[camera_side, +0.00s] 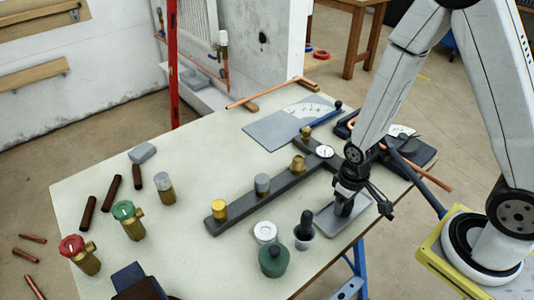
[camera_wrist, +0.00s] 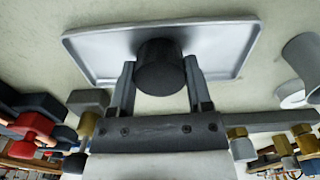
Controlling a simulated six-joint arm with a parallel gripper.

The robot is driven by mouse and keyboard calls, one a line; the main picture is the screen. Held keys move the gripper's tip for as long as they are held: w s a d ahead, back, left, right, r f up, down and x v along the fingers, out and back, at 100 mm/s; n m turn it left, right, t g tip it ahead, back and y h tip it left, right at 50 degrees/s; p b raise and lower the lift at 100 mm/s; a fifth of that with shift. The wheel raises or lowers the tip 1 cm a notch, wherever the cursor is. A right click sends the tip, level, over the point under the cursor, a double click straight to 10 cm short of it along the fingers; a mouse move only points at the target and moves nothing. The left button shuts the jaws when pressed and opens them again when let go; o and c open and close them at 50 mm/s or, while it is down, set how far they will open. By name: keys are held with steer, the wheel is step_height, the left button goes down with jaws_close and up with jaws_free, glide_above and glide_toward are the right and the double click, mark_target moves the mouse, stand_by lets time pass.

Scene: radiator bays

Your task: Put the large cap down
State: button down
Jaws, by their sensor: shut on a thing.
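The large cap is a black cylinder (camera_wrist: 160,68) between the two fingers of my gripper (camera_wrist: 160,82) in the wrist view. My gripper is shut on it from both sides. Behind the cap in that view is a shallow grey tray (camera_wrist: 90,46) with a raised rim. In the side view my gripper (camera_side: 344,203) points down over the same tray (camera_side: 328,222), near the right edge of the table. The cap is low over the tray; I cannot tell whether it touches the bottom. In the side view the fingers and cap blend together in black.
A dark bar with several fittings (camera_side: 242,204) runs left of the tray. A black-topped piece (camera_side: 305,230), a green pot (camera_side: 273,260) and a white ring (camera_side: 265,231) stand near the tray. Green (camera_side: 128,220) and red (camera_side: 80,254) valves stand left.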

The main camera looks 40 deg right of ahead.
steer(key=shift+f, duration=0.15)
jaws_free()
stand_by(0.5)
steer(key=shift+r, duration=6.1)
steer(key=shift+w+d+r+m+t, duration=0.15)
steer(key=shift+w+d+r+t, duration=0.1)
steer(key=shift+r+t, duration=0.3)
steer(key=shift+w+d+r+m+t, duration=0.15)
steer(key=shift+w+d+r+t, duration=0.15)
steer(key=shift+t, duration=0.45)
